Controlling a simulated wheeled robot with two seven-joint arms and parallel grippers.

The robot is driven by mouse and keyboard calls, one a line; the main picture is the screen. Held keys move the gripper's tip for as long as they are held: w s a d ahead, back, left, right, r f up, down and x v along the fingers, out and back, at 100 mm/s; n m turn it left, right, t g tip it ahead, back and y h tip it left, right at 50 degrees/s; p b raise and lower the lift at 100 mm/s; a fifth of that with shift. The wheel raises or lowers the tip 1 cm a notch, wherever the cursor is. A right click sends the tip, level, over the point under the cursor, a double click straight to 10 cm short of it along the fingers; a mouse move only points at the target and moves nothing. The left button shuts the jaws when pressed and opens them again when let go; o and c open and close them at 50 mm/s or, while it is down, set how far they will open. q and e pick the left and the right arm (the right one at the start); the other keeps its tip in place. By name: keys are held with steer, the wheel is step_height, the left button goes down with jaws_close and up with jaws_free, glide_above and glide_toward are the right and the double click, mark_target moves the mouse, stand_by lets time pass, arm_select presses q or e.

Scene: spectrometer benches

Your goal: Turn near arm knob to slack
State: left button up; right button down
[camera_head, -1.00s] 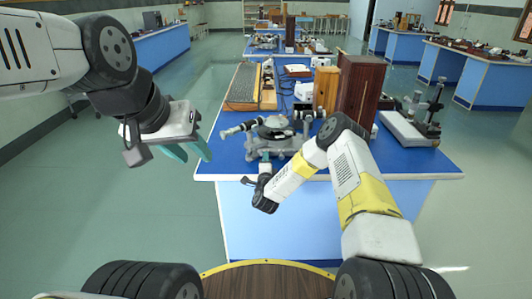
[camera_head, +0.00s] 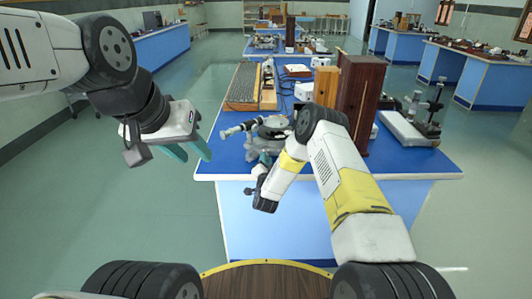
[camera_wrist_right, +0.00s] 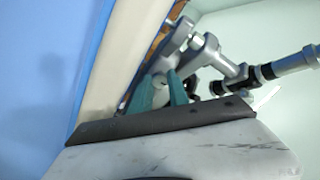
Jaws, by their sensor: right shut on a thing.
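The grey spectrometer (camera_head: 264,131) stands near the front edge of the blue bench, partly hidden by my right arm. Its arms and a dark-ended telescope tube (camera_wrist_right: 290,64) show in the right wrist view. My right gripper (camera_head: 265,158) reaches to the spectrometer's near side. In the right wrist view its teal fingers (camera_wrist_right: 163,90) are shut on a small pale knob (camera_wrist_right: 160,80) below the grey arms; the fingers partly hide the knob. My left gripper (camera_head: 188,152) hangs left of the bench, its teal fingers apart and empty.
On the blue bench (camera_head: 400,163), a ribbed board (camera_head: 242,86) lies behind the spectrometer. Brown wooden boxes (camera_head: 360,95) stand behind my right arm. A stand with a pale base (camera_head: 405,128) is at the right. The floor left of the bench is clear.

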steer(key=shift+f, duration=0.1)
stand_by(0.5)
steer(key=c, duration=1.5)
jaws_free()
steer(key=shift+c, duration=0.2)
steer(key=s, duration=0.8)
steer(key=shift+w, duration=0.1)
